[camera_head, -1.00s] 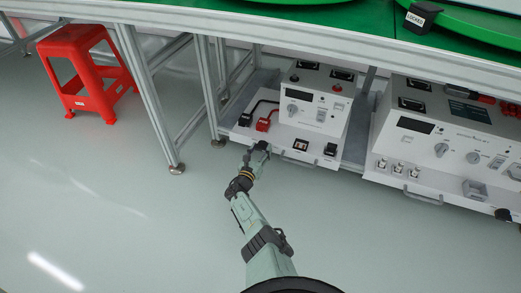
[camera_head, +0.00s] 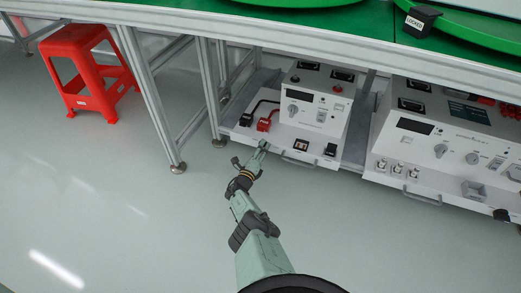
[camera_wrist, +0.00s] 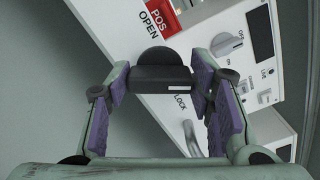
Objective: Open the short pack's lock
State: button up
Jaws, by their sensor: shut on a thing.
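The short pack (camera_head: 318,102) is the smaller white unit on the left of the low shelf, with a dark display and a grey dial. Its lock (camera_wrist: 160,78) is a black knob with a bar and a short white mark, between the printed words OPEN and LOCK in the wrist view. The white mark lies on the side toward LOCK. My gripper (camera_wrist: 160,86) is shut on the lock's bar, one purple pad at each end. In the head view my gripper (camera_head: 262,148) is at the pack's front left edge and covers the lock.
A red plug (camera_head: 265,124) and a black plug (camera_head: 246,119) sit just behind the lock. A grey pull handle (camera_head: 299,161) is at the pack's front. A larger pack (camera_head: 450,150) stands to the right. A red stool (camera_head: 88,72) stands left; the floor in front is clear.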

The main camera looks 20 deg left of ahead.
jog(key=n, duration=0.4)
jog(key=shift+a, duration=0.1)
jog(key=shift+n, duration=0.8)
jog(key=o, duration=1.2)
jog(key=shift+f, duration=0.1)
jog(key=shift+c, duration=0.2)
